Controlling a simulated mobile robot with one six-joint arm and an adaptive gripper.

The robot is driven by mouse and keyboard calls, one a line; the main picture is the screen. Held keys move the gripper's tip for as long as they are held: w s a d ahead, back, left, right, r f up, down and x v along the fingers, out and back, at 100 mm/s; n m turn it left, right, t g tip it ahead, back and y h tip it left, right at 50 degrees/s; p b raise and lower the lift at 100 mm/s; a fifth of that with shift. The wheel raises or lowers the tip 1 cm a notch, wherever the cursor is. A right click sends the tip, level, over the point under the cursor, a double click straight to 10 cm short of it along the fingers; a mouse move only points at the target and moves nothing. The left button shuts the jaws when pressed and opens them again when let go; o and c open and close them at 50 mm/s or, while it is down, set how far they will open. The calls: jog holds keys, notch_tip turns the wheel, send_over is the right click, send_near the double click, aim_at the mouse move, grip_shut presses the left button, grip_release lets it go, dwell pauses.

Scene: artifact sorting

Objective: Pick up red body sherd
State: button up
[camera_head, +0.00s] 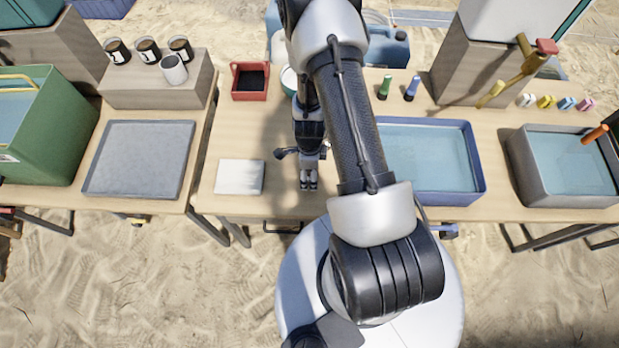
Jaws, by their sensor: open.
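I cannot make out a red body sherd in this view; my arm hides part of the middle table. My gripper (308,184) points down over the front part of the middle table (228,140), right of a pale flat slab (240,177). It is open, and I see nothing between its small dark fingertips.
A red bin (249,94) with a dark inside stands at the back. Right are a blue-rimmed water basin (478,160) and a grey water tub (532,175). Left are a grey tray (92,158) and a green crate (62,150). Wood is clear around the slab.

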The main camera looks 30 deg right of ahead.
jog(key=shift+f, duration=0.55)
jog(key=shift+r, duration=0.1)
jog(key=c, duration=1.1)
